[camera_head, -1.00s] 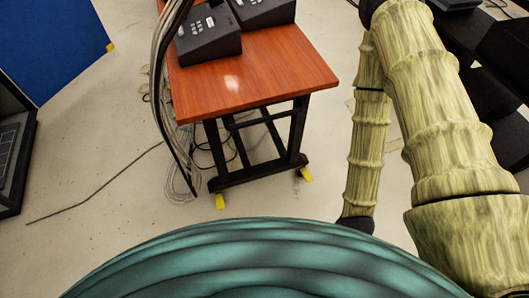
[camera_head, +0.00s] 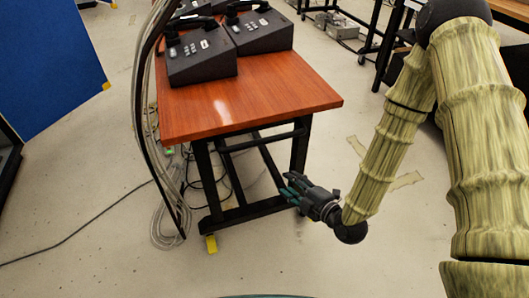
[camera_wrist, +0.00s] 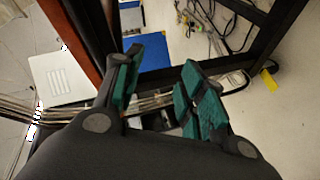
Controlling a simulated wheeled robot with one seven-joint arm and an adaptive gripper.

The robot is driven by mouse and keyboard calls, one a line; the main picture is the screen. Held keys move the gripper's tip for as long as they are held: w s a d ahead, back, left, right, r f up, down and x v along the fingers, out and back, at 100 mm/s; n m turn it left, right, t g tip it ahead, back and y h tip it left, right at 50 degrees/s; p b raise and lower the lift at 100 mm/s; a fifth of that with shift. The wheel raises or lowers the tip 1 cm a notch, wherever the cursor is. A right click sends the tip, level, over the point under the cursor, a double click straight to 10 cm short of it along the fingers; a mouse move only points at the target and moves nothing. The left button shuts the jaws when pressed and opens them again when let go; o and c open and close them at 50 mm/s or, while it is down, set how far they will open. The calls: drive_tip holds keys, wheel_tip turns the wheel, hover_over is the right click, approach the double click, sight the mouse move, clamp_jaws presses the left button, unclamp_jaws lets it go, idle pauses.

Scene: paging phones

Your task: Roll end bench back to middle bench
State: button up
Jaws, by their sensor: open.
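A bench (camera_head: 245,103) with an orange-brown wooden top and a black frame stands ahead in the head view. Its black legs and low rail (camera_head: 250,214) reach the floor. My gripper (camera_head: 290,188) is open, low by the bench's near right leg, with its fingers pointing left toward the frame. I cannot tell whether it touches. In the wrist view my gripper (camera_wrist: 165,82) shows spread teal fingers with nothing clearly held between them; a black frame bar (camera_wrist: 190,72) passes behind them. I cannot tell which bench is the middle one.
Black desk phones (camera_head: 202,58) stand on the bench top. Cables (camera_head: 165,200) hang and coil at its left side. A blue panel (camera_head: 45,60) stands at left. Another table (camera_head: 368,25) is at the back right. The floor in front is clear.

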sight(265, 140)
drive_tip(key=w+a+r+n+t+y+b, duration=0.1)
drive_tip(key=w+a+r+n, duration=0.1)
drive_tip(key=w, duration=0.1)
drive_tip(key=w+a+r+n+t+y+b, duration=0.1)
drive_tip(key=w+a+r+n+b, duration=0.1)
drive_tip(key=w+a+r, duration=0.1)
drive_tip(key=w+a+r+n+y+b, duration=0.1)
drive_tip(key=w+a+r+n+y, duration=0.1)
drive_tip(key=w, duration=0.3)
drive_tip(key=shift+w+a+r+t, duration=0.1)
drive_tip(key=shift+a+r+t, duration=0.35)
drive_tip(key=shift+r, duration=0.2)
clamp_jaws()
